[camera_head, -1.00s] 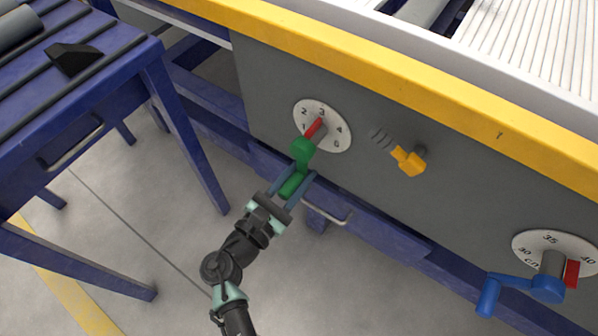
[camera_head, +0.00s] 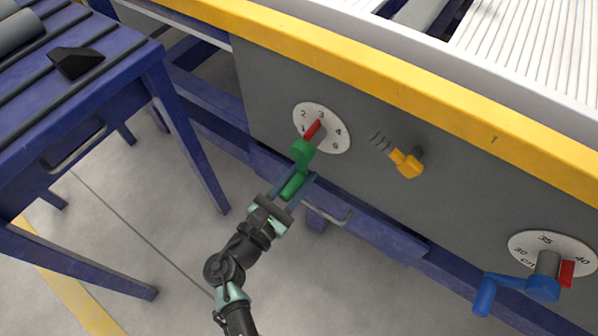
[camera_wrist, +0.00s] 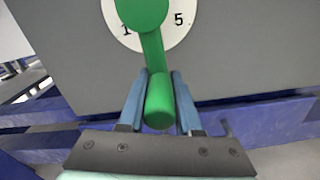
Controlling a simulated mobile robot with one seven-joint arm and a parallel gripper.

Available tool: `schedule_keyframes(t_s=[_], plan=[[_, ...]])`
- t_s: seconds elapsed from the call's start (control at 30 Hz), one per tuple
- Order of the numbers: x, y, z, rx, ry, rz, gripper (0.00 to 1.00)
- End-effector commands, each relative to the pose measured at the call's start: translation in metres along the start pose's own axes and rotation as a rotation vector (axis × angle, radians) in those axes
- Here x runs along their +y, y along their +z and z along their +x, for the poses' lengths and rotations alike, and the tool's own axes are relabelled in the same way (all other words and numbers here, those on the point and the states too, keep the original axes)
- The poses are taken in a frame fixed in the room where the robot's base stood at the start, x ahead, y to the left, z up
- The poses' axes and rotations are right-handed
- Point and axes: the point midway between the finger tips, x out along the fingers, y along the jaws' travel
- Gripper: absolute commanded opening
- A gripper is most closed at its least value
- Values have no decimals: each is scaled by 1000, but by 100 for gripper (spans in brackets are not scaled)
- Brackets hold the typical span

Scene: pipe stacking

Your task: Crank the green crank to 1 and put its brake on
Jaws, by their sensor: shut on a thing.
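The green crank (camera_head: 302,153) is mounted on the grey panel in front of a white round dial (camera_head: 338,122) with numbers. Its red pointer (camera_head: 313,129) points up and right, near the 3. My gripper (camera_head: 295,184) is shut on the crank's green handle, which hangs below the hub. In the wrist view the handle (camera_wrist: 159,100) sits between my two blue fingers, with the 1 to the left of the crank arm and the 5 to the right. An orange lever (camera_head: 408,162), which may be the brake, sticks out right of the dial, beside some curved marks.
A blue crank (camera_head: 540,288) with its own dial (camera_head: 520,243) is at the lower right. A blue table (camera_head: 110,90) stands at the left. A blue rail with a metal handle (camera_head: 335,217) runs below the panel. The floor between is clear.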

Motion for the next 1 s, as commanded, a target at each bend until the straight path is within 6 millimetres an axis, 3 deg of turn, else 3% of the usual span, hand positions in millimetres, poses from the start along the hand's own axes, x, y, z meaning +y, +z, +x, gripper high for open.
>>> schedule_keyframes(t_s=[0.27, 1.0], plan=[[-12, 11, 0, -1, -8, -149, 0], [-50, 50, 0, 0, -11, -845, 0]])
